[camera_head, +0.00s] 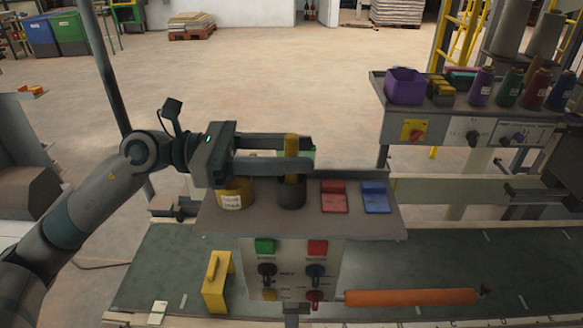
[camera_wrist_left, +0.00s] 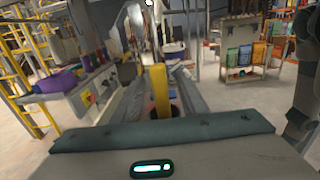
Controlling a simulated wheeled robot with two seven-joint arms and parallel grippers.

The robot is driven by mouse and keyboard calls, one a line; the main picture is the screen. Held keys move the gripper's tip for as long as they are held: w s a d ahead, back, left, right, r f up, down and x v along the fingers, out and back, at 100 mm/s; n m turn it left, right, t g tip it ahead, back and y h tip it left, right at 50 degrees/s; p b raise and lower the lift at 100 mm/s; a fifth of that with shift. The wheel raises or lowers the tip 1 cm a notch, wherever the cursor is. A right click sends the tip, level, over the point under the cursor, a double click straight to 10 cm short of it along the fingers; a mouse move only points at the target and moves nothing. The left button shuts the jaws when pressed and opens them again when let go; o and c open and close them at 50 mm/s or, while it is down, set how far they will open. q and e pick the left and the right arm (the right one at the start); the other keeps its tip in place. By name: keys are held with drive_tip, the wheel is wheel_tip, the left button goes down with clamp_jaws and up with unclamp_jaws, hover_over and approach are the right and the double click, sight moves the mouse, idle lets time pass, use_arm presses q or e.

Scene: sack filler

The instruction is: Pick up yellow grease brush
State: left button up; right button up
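The yellow grease brush (camera_head: 291,146) stands upright, its lower part in a dark cup (camera_head: 292,194) on the grey machine shelf. Its yellow handle (camera_wrist_left: 159,90) also shows in the left wrist view. My left gripper (camera_head: 302,153) reaches in level from the left, above the cup. Its two fingers lie on either side of the handle, with gaps visible in the left wrist view, so it is open around the brush. The bristle end is hidden in the cup. My right gripper is not in view.
A yellow tin (camera_head: 235,192) stands left of the cup, below my gripper. A red block (camera_head: 333,197) and a blue block (camera_head: 375,197) lie to the right. A control panel with buttons is below the shelf. A second shelf at right holds a purple bin (camera_head: 405,87) and spools.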

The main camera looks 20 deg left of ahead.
use_arm(q)
drive_tip(key=shift+c, duration=0.3)
clamp_jaws()
drive_tip(key=shift+r, duration=0.1)
drive_tip(key=shift+r+b, duration=1.35)
drive_tip(key=shift+r, duration=3.55)
